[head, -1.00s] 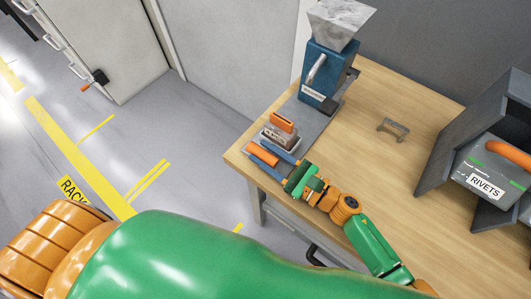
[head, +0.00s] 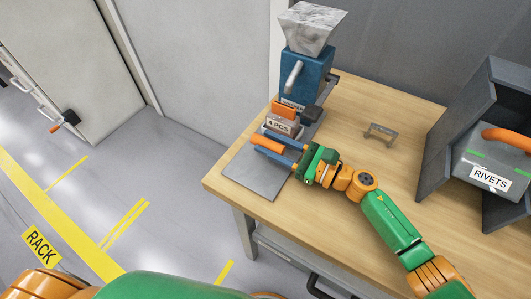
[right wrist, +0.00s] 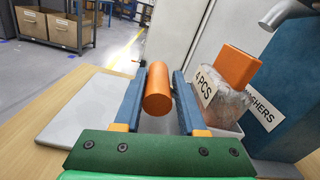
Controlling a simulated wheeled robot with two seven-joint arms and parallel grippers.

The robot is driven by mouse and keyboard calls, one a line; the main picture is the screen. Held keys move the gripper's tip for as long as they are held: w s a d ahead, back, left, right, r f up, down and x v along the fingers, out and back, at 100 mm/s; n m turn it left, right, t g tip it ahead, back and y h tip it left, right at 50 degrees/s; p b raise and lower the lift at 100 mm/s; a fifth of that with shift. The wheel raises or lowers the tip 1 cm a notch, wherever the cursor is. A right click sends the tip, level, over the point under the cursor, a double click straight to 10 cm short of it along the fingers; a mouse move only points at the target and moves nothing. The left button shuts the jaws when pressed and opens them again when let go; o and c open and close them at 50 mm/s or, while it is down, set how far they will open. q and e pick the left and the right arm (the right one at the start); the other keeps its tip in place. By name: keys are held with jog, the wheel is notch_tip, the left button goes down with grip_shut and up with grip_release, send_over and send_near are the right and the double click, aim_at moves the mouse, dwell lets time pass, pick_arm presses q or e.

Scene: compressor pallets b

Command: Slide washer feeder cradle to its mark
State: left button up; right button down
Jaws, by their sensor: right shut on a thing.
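The washer feeder (head: 307,72) is a blue body with a grey hopper and lever, standing on a grey base plate (head: 258,172). The cradle (head: 283,125), labelled "4 PCS" and with an orange block on top, sits on the plate close in front of the feeder. It also shows in the right wrist view (right wrist: 222,100). My right gripper (head: 279,147) is shut on the cradle's orange handle (right wrist: 158,88), between its blue fingers. No mark on the plate can be made out. My left gripper is not in view.
A small grey bracket (head: 380,134) lies on the wooden table (head: 350,100). At the right, a dark grey open housing (head: 452,120) holds a "RIVETS" box (head: 495,165) with an orange handle. The plate's front part is bare.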

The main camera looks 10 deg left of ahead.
jog(key=shift+d+f, duration=0.1)
jog(key=shift+f, duration=0.2)
jog(key=c, duration=0.7)
grip_release()
jog(key=shift+o, duration=0.6)
jog(key=shift+w, duration=0.25)
jog(key=shift+d, duration=0.1)
jog(key=b+v, duration=0.2)
jog(key=v, duration=0.5)
jog(key=shift+d, duration=0.1)
jog(key=shift+r, duration=0.1)
